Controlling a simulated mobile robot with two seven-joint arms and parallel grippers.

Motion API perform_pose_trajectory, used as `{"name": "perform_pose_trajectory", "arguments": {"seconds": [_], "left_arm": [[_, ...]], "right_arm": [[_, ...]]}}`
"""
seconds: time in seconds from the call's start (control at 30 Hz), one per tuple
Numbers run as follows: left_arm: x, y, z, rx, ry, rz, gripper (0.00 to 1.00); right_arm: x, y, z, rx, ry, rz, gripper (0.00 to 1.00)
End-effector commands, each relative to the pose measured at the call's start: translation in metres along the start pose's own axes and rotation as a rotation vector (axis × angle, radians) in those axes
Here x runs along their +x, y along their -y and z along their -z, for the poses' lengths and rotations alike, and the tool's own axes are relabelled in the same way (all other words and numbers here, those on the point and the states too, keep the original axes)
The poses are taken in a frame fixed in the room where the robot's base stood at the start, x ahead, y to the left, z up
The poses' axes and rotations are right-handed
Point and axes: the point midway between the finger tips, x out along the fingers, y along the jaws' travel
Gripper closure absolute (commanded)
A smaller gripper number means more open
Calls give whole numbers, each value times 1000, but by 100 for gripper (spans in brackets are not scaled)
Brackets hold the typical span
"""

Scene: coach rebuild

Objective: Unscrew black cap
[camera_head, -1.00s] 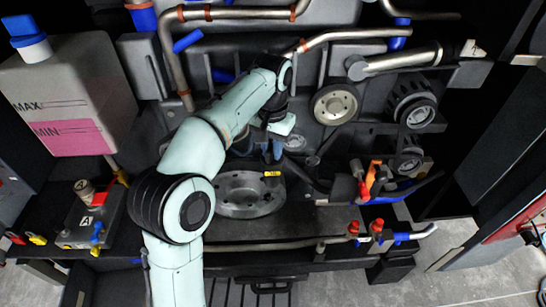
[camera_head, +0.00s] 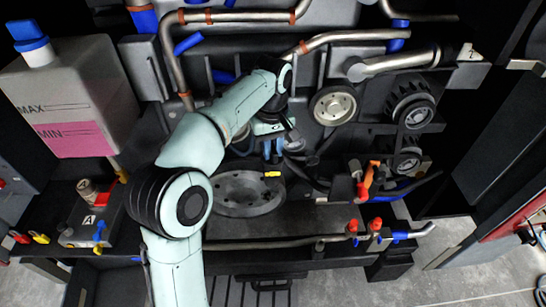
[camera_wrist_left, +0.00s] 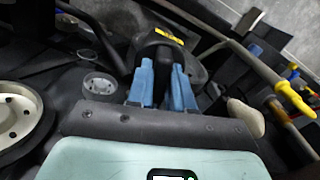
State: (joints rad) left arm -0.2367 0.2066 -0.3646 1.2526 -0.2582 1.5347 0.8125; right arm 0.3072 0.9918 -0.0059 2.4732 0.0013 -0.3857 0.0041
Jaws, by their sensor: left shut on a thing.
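The black cap (camera_wrist_left: 158,46) is a dark part with a yellow label, in the upper middle of the left wrist view. My left gripper (camera_wrist_left: 161,72) has two blue fingers, one on either side of its black body, and is shut on it. In the head view the left gripper (camera_head: 272,154) points down at the centre, and the small yellow label (camera_head: 272,174) shows just below the fingertips. The fingers hide much of the cap there. My right gripper is in neither view.
A round grey metal plate (camera_head: 246,194) lies just below the gripper. A pulley wheel (camera_head: 334,105) and metal pipes (camera_head: 395,62) stand to the upper right. Red and orange valve handles (camera_head: 366,178) are to the right. A large tank (camera_head: 70,95) with pink liquid stands left.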

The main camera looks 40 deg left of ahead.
Motion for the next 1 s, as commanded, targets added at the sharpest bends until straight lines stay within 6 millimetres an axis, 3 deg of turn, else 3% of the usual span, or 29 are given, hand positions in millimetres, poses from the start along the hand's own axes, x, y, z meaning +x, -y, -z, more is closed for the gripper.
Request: {"name": "perform_pose_trajectory", "arguments": {"seconds": [0.2, 0.23, 0.3, 0.33, 0.53, 0.6, 1.0], "left_arm": [[0, 0, 0, -21, 0, 0, 100], [0, 0, 0, -21, 0, 0, 76], [0, 0, 0, -21, 0, 0, 53], [0, 0, 0, -20, 0, 0, 49], [0, 0, 0, -19, 0, 1, 49], [1, 0, 0, -19, 1, 1, 28], [-6, 0, 0, -18, 0, -1, 28]], "right_arm": [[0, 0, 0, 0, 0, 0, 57], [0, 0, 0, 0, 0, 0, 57], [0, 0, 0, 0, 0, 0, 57], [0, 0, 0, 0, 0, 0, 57], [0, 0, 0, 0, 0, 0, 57], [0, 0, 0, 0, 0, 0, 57], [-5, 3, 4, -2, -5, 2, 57]]}}
